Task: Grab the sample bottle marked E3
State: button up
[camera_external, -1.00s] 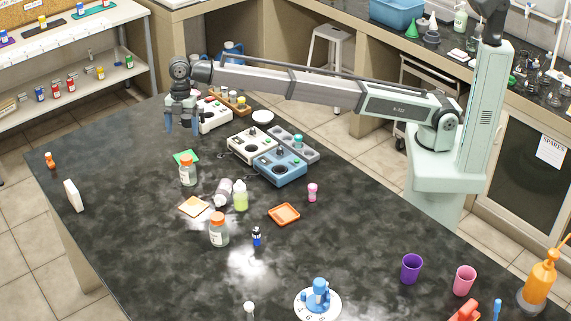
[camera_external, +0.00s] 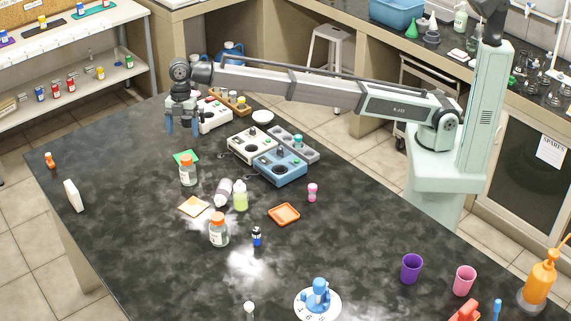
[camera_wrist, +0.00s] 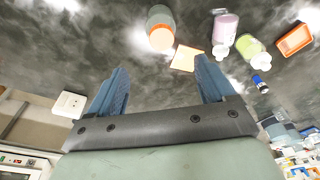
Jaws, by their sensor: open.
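No E3 mark can be read on any bottle. In the external view, one orange-capped bottle (camera_external: 188,174) stands by a green card, and another (camera_external: 218,232) stands nearer the front. My gripper (camera_external: 182,127) is above the far left part of the bench, pointing down, open and empty. In the wrist view its two blue fingers (camera_wrist: 162,72) are spread apart. One orange-capped bottle (camera_wrist: 160,30) shows beyond them; I cannot tell which of the two it is.
A peach card (camera_external: 193,207), an orange tray (camera_external: 284,214) and a small dark blue bottle (camera_external: 257,236) lie around the bottles. Control boxes (camera_external: 280,166) stand to the right of my gripper. A white block (camera_external: 73,196) stands at the left edge. The front left bench is clear.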

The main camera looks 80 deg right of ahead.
jog(key=s+f, duration=0.4)
jog(key=s, duration=0.4)
jog(key=m+y, duration=0.3)
jog(key=m, duration=3.3)
send_near(224, 184)
jog(key=x, duration=1.1)
jog(key=shift+d+f, duration=0.1)
jog(key=c, duration=1.2)
